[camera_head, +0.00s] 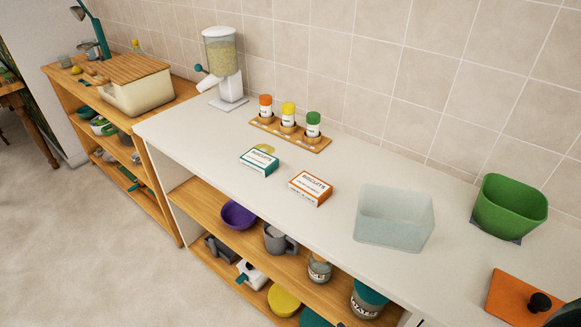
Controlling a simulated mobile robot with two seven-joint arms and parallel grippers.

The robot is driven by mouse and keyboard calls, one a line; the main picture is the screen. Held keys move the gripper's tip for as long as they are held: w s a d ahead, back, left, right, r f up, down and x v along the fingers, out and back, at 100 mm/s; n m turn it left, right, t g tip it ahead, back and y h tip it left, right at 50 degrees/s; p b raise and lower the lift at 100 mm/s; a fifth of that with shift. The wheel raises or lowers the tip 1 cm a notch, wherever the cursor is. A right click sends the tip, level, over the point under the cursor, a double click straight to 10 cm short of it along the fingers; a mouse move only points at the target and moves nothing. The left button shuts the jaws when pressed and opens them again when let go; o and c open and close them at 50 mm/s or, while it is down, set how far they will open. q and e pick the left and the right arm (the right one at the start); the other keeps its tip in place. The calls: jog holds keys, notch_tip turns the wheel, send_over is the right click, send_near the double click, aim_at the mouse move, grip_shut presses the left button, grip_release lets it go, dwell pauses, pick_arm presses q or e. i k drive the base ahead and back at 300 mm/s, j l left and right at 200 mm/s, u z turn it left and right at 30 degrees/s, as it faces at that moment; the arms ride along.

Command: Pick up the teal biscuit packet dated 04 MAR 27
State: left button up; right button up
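A teal-edged biscuit packet (259,161) with a white label lies flat on the white countertop, left of the middle. Its date print is too small to read. A similar orange biscuit packet (311,188) lies a little to the right and nearer, apart from it. Neither of my grippers shows in this view, so nothing can be told of their state.
A wooden rack (290,135) with three spice jars stands behind the packets. A cereal dispenser (222,68) stands left, a translucent bin (395,217) and green bin (509,207) right. Yellowish round item (265,148) lies behind the teal packet. Shelves below hold bowls and jars.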

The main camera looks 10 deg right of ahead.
aim_at(259, 162)
jog(key=z, duration=0.5)
jog(key=j+z, duration=0.2)
jog(key=z, duration=0.25)
jog(key=i+j+z, duration=0.1)
jog(key=z, duration=0.4)
jog(key=j+z, duration=0.1)
jog(key=z, duration=0.4)
jog(key=j+z, duration=0.3)
jog(key=k+j+z, duration=0.15)
jog(key=j+z, duration=0.15)
jog(key=k+j+z, duration=0.15)
jog(key=j+z, duration=0.15)
jog(key=k+j+z, duration=0.2)
jog(key=j, duration=0.25)
jog(key=k+j+z, duration=0.2)
jog(key=k+j, duration=0.2)
